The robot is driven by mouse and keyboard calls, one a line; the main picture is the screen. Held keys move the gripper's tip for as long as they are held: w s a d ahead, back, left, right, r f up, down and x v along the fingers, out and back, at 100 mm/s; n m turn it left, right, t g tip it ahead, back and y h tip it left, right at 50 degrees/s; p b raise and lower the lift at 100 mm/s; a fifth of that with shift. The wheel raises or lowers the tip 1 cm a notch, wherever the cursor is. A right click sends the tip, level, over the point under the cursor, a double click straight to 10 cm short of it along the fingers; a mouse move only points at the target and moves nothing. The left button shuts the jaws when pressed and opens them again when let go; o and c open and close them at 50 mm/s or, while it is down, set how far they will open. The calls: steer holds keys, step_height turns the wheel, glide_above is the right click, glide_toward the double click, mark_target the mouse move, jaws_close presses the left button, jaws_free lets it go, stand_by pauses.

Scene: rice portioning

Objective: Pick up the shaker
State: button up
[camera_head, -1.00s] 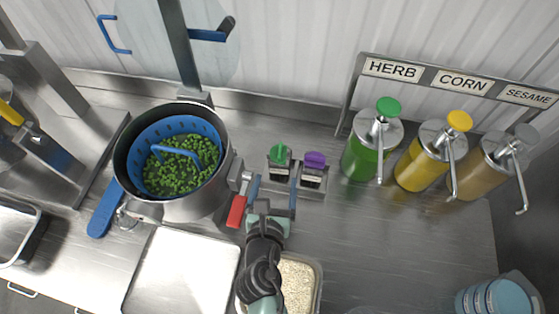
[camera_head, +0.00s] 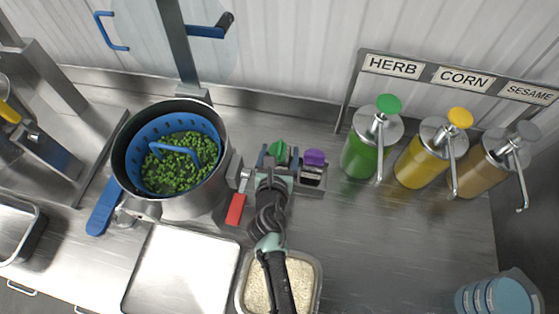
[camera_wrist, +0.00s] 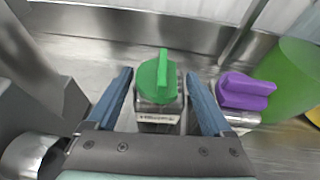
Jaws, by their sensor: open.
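One is a green-topped shaker (camera_head: 278,150), the other a purple-topped shaker (camera_head: 314,158). My gripper (camera_head: 279,160) is open at the green-topped one. In the wrist view, the blue fingers of my gripper (camera_wrist: 158,105) stand on either side of the green-topped shaker (camera_wrist: 158,80), with gaps showing on both sides. A pale label with unreadable print shows on its front. The purple-topped shaker (camera_wrist: 245,92) is just outside the right finger. In the head view my arm hides the green shaker's lower part.
A large pot (camera_head: 122,150) with a blue strainer of peas stands left. A red handle (camera_head: 235,209) is beside my gripper. A rice container (camera_head: 318,270) and an empty tray (camera_head: 180,270) are in front. Green, yellow and brown pump bottles (camera_head: 418,165) stand right; counter between is clear.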

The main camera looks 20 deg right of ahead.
steer(key=c, duration=1.3)
